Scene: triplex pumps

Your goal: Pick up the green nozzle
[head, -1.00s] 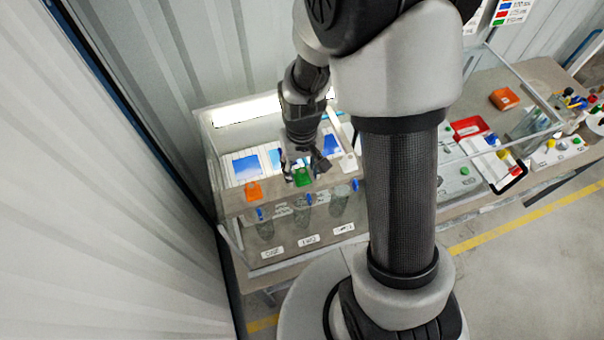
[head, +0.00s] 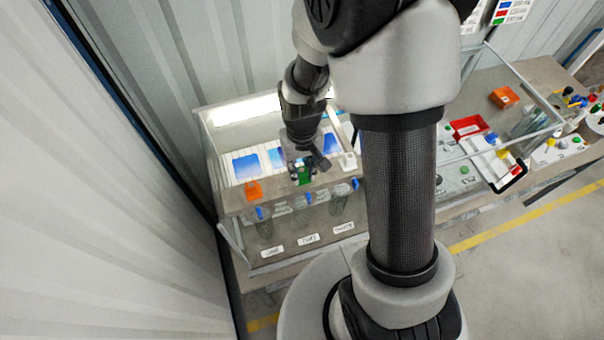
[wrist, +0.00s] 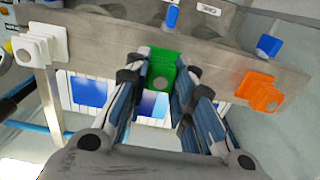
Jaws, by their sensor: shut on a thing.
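The green nozzle (head: 304,176) is at the middle of the metal front panel of the clear-walled station, between an orange nozzle and a white one. In the wrist view the green nozzle (wrist: 163,72) sits between my two fingertips, against the panel. My gripper (wrist: 160,85) is shut on it, with one finger on each side. In the head view my gripper (head: 303,165) reaches down onto the nozzle from above and hides part of it. I cannot tell whether the nozzle is clear of its holder.
An orange nozzle (head: 253,190) is to the left on the panel and a white nozzle (head: 347,161) to the right. Blue taps (head: 308,198) stick out in front. An orange box (head: 505,97) and a red tray (head: 467,127) lie on the bench at right.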

